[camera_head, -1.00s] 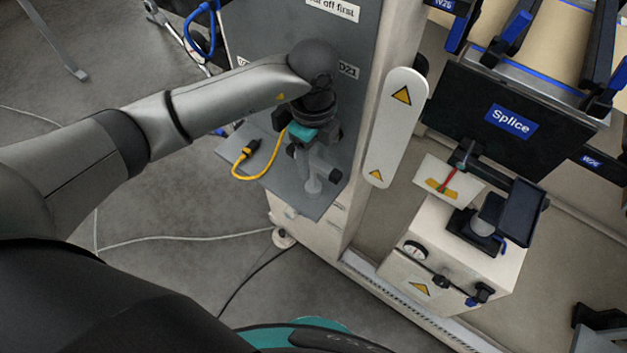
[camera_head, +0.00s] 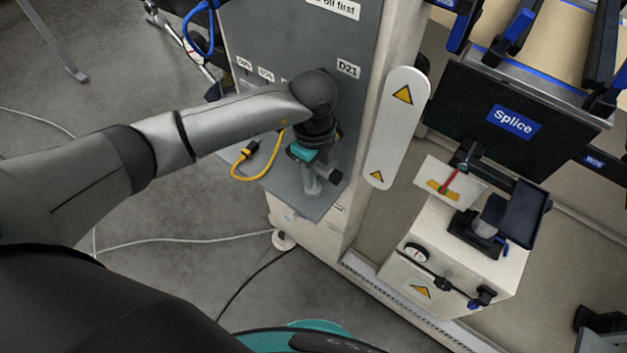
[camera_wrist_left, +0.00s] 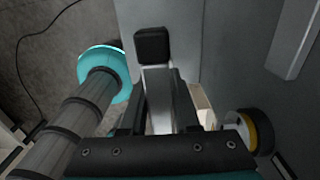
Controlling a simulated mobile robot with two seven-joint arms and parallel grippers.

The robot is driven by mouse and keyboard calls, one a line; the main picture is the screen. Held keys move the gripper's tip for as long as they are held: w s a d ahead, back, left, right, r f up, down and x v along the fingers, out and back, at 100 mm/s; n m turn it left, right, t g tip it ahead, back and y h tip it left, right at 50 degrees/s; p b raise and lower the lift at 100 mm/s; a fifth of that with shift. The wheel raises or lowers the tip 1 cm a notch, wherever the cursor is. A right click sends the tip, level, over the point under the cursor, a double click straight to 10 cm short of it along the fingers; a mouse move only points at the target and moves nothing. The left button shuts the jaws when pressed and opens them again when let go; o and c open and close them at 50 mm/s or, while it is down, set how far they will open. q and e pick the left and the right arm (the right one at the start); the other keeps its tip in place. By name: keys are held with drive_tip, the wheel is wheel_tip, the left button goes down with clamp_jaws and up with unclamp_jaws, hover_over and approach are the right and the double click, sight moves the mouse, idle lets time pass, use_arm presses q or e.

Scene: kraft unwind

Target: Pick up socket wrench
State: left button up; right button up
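My left gripper (camera_head: 316,158) is over the small grey shelf at the front of the grey cabinet panel, pointing down. Just below it is a silver rod-like piece with a rounded end (camera_head: 312,184); it may be the socket wrench, but I cannot tell for certain. A black block (camera_head: 335,176) shows beside it. In the left wrist view, a silver bar with a black square end (camera_wrist_left: 152,46) extends ahead from the gripper's mount; I cannot tell whether it is a finger or a held thing. My right gripper is not in view.
A yellow cable (camera_head: 262,172) with a black connector lies over the left side of the grey shelf (camera_head: 327,203). A white upright panel (camera_head: 397,128) with warning signs stands right of it. Open floor is at left.

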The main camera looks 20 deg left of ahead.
use_arm(q)
clamp_jaws()
drive_tip(key=shift+r, duration=0.1)
